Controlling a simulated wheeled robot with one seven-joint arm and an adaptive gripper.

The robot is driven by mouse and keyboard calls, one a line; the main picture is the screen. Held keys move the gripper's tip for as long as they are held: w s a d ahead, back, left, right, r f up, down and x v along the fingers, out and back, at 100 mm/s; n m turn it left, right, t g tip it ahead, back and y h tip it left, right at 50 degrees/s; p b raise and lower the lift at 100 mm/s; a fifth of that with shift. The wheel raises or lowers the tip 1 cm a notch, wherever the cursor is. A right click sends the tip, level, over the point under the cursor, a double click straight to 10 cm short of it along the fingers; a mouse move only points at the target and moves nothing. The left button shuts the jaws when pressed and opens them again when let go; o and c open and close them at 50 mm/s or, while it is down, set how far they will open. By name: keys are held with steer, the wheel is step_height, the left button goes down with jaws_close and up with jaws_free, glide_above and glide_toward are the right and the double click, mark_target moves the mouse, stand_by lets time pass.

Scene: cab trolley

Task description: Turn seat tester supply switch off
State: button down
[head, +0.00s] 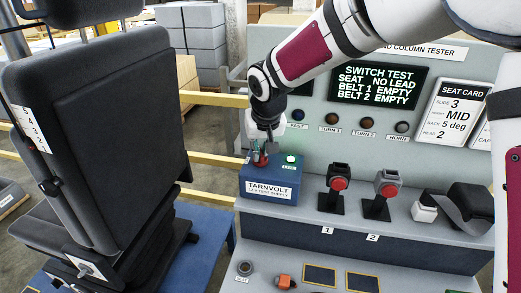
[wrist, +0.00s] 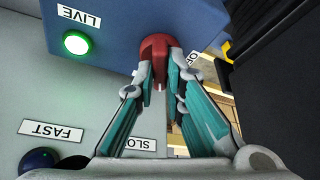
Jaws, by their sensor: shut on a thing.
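The seat tester supply is a blue box (head: 268,188) labelled TARNVOLT on the left end of the tester's shelf. Its red switch knob (wrist: 155,50) is between my gripper's fingertips (wrist: 158,62) in the wrist view. My gripper (head: 262,155) comes down onto the box top in the head view and is shut on the knob. A green lamp (wrist: 76,43) marked LIVE is lit beside the knob; it also shows in the head view (head: 290,159).
The display (head: 378,87) reads SWITCH TEST, SEAT NO LEAD, BELT 1 EMPTY, BELT 2 EMPTY. Two red-buttoned buckles (head: 337,184) stand on the shelf right of the box. A black seat (head: 95,120) stands close on the left. Yellow rails (head: 215,160) run behind.

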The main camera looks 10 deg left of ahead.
steer(key=n+g+y, duration=0.1)
steer(key=n, duration=0.2)
steer(key=n+y, duration=0.1)
steer(key=n, duration=0.2)
steer(key=shift+w+d+n+g, duration=0.2)
steer(key=shift+n+g, duration=0.1)
steer(key=shift+g, duration=0.1)
steer(key=n, duration=0.2)
steer(key=n+g+b, duration=0.1)
steer(key=n, duration=0.1)
steer(key=shift+w+g+y, duration=0.1)
steer(key=shift+g+y, duration=0.2)
steer(key=shift+n+g+b, duration=0.4)
steer(key=shift+n+b, duration=0.2)
steer(key=shift+n, duration=0.5)
steer(key=c, duration=1.7)
jaws_free()
steer(key=shift+o, duration=0.2)
